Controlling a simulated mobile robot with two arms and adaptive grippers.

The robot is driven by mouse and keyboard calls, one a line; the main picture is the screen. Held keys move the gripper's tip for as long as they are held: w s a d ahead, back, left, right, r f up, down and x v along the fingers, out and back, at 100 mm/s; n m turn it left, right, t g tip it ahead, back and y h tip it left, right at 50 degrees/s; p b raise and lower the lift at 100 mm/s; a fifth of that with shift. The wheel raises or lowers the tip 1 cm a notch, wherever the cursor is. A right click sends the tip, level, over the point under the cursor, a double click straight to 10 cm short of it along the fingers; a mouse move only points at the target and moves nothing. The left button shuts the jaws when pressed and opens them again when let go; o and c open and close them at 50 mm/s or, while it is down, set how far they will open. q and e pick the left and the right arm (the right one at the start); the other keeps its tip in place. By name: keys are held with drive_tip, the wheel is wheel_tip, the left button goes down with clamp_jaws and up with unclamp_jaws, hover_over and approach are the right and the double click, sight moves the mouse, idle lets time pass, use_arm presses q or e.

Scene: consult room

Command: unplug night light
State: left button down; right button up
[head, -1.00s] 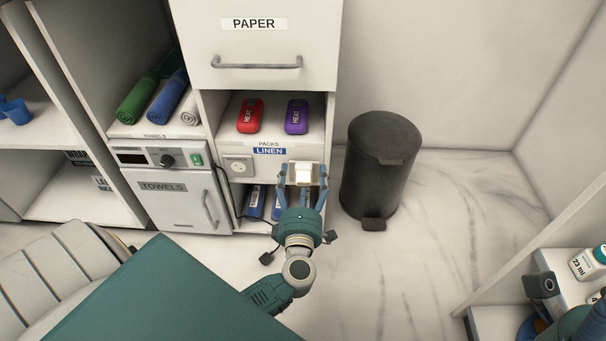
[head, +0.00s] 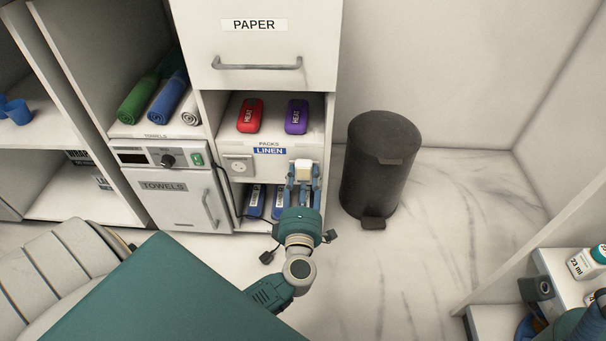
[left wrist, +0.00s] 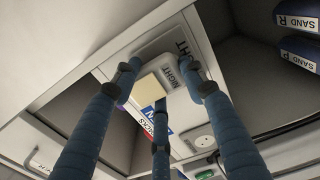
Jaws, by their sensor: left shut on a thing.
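The night light (head: 304,167) is a small cream-white block on the front of the white cabinet, below and right of the LINEN label. My left gripper (head: 304,178) comes up from below, with its blue fingers closed around the block. In the left wrist view the three fingers of the left gripper (left wrist: 160,88) meet at the night light's cream face (left wrist: 150,91); NIGHT lettering shows beside it. The fingers hide part of the light, and its prongs are not visible.
A wall socket (head: 238,167) sits left of the light. Red (head: 250,116) and purple (head: 297,116) heat packs lie on the shelf above; blue packs (head: 254,202) lie below. A black bin (head: 380,170) stands close right.

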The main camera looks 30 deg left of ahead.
use_arm(q)
drive_tip(key=shift+p+v, duration=0.8)
drive_tip(key=shift+v, duration=2.2)
drive_tip(key=s+d+r+m+t+h, duration=0.1)
drive_tip(key=d+r+m+h, duration=0.2)
drive_tip(key=d+r, duration=0.6)
drive_tip(key=s+d+r+m+t+h, duration=0.1)
drive_tip(key=d+r+h, duration=0.5)
drive_tip(key=d, duration=0.8)
wheel_tip(320, 180, up, 3)
drive_tip(key=shift+s+d+m+t, duration=0.15)
drive_tip(key=shift+s+m+t, duration=0.15)
drive_tip(key=shift+s+m, duration=0.55)
drive_tip(key=c, duration=0.9)
unclamp_jaws()
drive_tip(key=shift+w+m, duration=0.25)
